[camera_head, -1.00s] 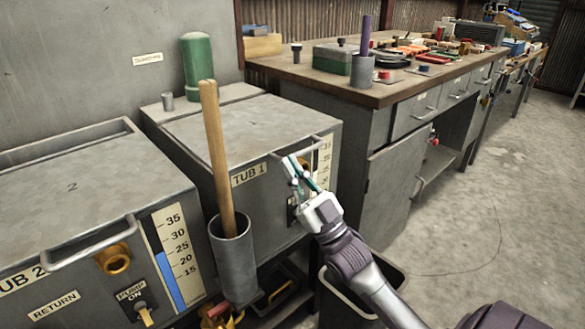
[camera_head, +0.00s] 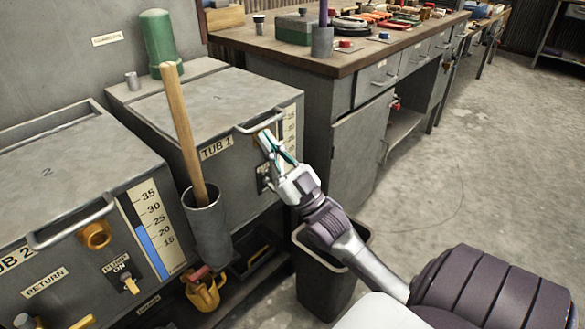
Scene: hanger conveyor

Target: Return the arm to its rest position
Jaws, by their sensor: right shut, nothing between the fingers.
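My right gripper (camera_head: 272,150) is in front of the TUB 1 box, close to its metal handle (camera_head: 262,120). Its fingers are together with nothing held. I cannot tell whether the fingertips touch the box front. My right arm (camera_head: 335,228) reaches in from the lower right, with a large dark joint at the bottom right. The TUB 1 box (camera_head: 212,103) is grey with a level scale, partly hidden by the gripper. My left gripper is not in view.
A grey tube with a wooden handle (camera_head: 183,130) stands left of the gripper. The TUB 2 box (camera_head: 60,185) is at the left. A dark bin (camera_head: 318,285) is below my right arm. A workbench (camera_head: 345,62) with tools stands behind. The floor at right is clear.

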